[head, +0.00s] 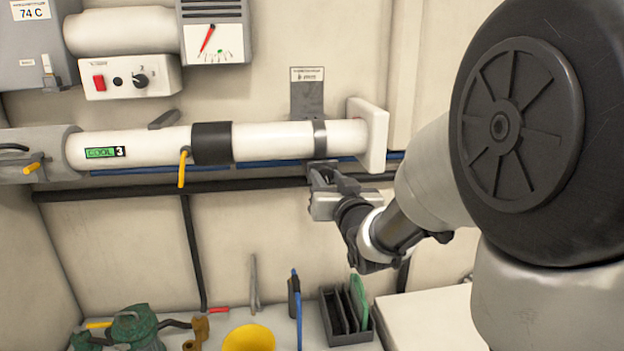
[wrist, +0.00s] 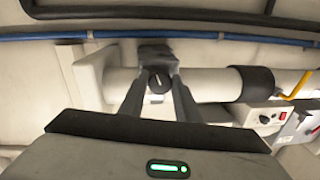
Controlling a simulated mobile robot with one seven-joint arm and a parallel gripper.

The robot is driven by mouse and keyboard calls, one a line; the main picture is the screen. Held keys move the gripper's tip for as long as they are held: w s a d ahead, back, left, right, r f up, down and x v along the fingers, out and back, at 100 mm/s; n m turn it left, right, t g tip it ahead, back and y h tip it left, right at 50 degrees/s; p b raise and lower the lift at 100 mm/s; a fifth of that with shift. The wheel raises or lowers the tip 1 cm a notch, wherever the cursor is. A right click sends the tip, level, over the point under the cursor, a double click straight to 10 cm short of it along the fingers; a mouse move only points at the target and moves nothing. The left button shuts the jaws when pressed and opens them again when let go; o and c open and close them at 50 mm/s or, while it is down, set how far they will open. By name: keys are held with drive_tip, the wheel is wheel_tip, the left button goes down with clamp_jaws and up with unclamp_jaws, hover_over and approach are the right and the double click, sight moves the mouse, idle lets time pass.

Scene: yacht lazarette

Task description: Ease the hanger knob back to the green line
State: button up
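The hanger is a grey bracket (head: 307,98) on the wall with a strap (head: 320,138) around a white pipe (head: 275,141). Its dark round knob (wrist: 159,82), with a pale pointer mark, shows in the wrist view under the pipe. My gripper (head: 323,172) is just below the strap in the head view. In the wrist view my gripper's fingers (wrist: 160,76) stand on either side of the knob, very close to it. Whether they press on it is unclear. The knob is hidden in the head view, and I cannot make out a green line.
A yellow lever (head: 183,168) hangs from the pipe, left of a black sleeve (head: 212,143). A gauge (head: 214,42) and a switch box (head: 130,78) are above. Blue and black lines run behind. Below are a yellow bowl (head: 250,339) and a black rack (head: 345,322).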

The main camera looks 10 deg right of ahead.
drive_tip(key=c, duration=0.5)
drive_tip(key=shift+f+n+b, duration=0.3)
drive_tip(key=shift+n+b, duration=0.1)
drive_tip(key=shift+b, duration=0.6)
drive_tip(key=n+b, duration=0.1)
drive_tip(key=b, duration=0.2)
drive_tip(key=shift+n, duration=0.3)
drive_tip(key=shift+r+n+b, duration=0.3)
drive_tip(key=shift+n+b, duration=0.3)
drive_tip(key=shift+n, duration=0.2)
drive_tip(key=o, duration=1.1)
drive_tip(key=shift+c, duration=0.2)
